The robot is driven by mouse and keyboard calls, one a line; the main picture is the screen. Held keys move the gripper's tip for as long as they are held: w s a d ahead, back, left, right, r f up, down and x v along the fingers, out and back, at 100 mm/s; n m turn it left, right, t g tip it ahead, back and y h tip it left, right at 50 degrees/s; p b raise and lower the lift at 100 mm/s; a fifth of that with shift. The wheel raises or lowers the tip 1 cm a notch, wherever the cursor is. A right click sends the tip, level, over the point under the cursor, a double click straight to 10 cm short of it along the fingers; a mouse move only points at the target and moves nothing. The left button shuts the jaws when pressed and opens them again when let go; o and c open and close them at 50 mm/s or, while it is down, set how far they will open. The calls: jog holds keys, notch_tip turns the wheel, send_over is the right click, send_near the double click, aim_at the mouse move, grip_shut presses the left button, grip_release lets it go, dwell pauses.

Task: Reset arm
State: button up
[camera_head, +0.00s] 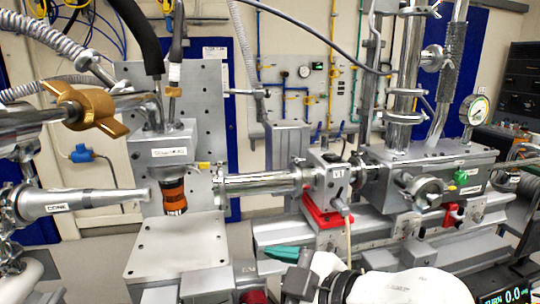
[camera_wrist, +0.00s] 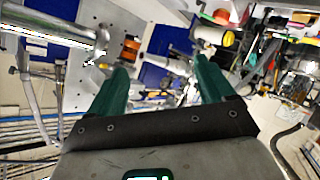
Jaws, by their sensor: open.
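My gripper (camera_head: 282,253) shows low in the middle of the head view, with green fingers and a dark body on my white arm. In the wrist view both green fingers of my gripper (camera_wrist: 162,72) stand well apart, with nothing between them. It is in front of the beamline bench, below and left of the red-based V1 block. I see no contact between the fingers and any object.
A cone-shaped nozzle (camera_head: 85,200) points right at the left. An orange-banded cylinder (camera_head: 174,196) hangs under a grey block (camera_head: 166,144). A horizontal steel tube (camera_head: 262,184) leads to the V1 block (camera_head: 334,178). A bare grey plate (camera_head: 178,247) lies left of my gripper.

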jog(key=s+d+f+m+g+h, duration=0.1)
jog(key=s+d+f+m+h, duration=0.3)
jog(key=d+f, duration=0.6)
jog(key=s+d+f+m+g+h, duration=0.1)
jog(key=s+d+f+m+h, duration=0.4)
jog(key=f, duration=0.9)
jog(key=s+d+f+m+g+h, duration=0.1)
jog(key=s+d+f+m, duration=0.3)
jog(key=s, duration=0.5)
jog(key=s+d+f+m+g, duration=0.4)
jog(key=s+d+f, duration=0.3)
jog(key=s+d, duration=0.1)
jog(key=shift+s+d+f+h, duration=0.2)
jog(key=shift+s+d+h, duration=0.1)
jog(key=shift+s+h, duration=0.15)
